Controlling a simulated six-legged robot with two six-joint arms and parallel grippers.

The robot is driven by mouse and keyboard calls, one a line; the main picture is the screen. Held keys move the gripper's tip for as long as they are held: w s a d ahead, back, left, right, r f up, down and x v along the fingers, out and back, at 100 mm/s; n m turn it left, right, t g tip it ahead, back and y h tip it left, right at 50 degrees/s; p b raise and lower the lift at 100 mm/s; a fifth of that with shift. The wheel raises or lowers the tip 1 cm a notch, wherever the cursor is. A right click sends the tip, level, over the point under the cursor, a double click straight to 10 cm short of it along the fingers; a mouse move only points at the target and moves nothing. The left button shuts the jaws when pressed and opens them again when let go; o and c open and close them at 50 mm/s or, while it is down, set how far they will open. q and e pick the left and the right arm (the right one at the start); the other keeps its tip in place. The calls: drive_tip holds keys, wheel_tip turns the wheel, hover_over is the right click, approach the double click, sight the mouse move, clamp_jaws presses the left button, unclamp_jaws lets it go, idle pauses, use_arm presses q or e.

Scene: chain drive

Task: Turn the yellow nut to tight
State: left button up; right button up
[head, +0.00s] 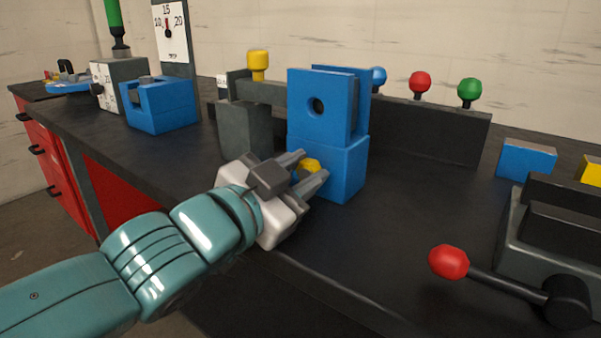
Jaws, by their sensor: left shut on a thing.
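The yellow nut (311,165) sits low on the front face of a blue block (345,168) on the bench. My left gripper (313,172) reaches in from the left and is shut on the yellow nut, with one finger on either side of it. The fingers hide part of the nut, and I cannot tell how tight it is. Above it, an upright blue plate (313,120) with a round dark hole stands on the block. My right gripper is not in view.
A grey block with a yellow-topped post (258,66) stands just left of the blue block. Red (420,83) and green (470,92) knobs stand behind. A red-knobbed lever (449,262) juts out at front right. The dark bench top (400,215) between is clear.

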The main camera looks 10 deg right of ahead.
use_arm(q)
drive_tip(key=o, duration=1.1)
drive_tip(key=shift+c, duration=0.2)
